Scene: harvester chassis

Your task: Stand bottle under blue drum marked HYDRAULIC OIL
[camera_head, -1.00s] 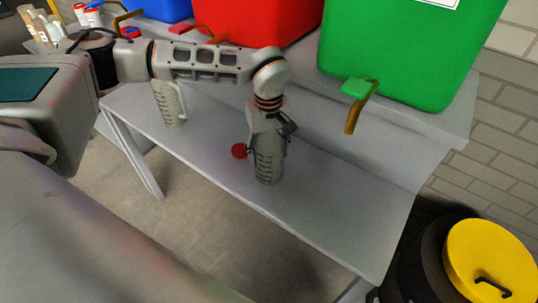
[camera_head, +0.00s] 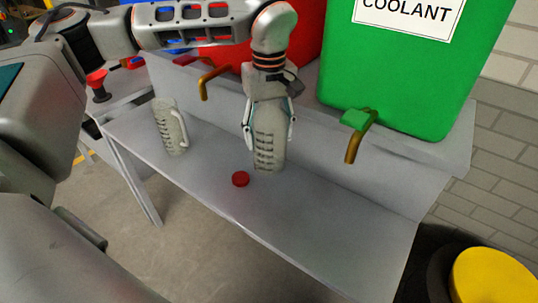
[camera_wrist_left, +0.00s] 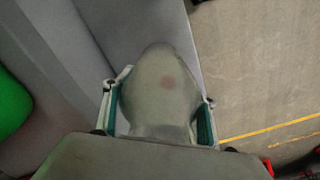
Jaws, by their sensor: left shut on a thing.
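My left gripper (camera_head: 268,135) is shut around a grey, graduated bottle (camera_head: 268,155), held upright over the lower shelf. Whether its base touches the shelf I cannot tell. In the left wrist view the bottle (camera_wrist_left: 160,85) fills the space between the two fingers (camera_wrist_left: 160,120). The lower shelf (camera_head: 310,225) runs below the drums. My right gripper is not in view.
A jug with a handle (camera_head: 170,128) stands on the shelf's left part. The red drum (camera_head: 308,50) and green COOLANT drum (camera_head: 420,75) have taps. A yellow-lidded bin (camera_head: 495,277) stands at lower right.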

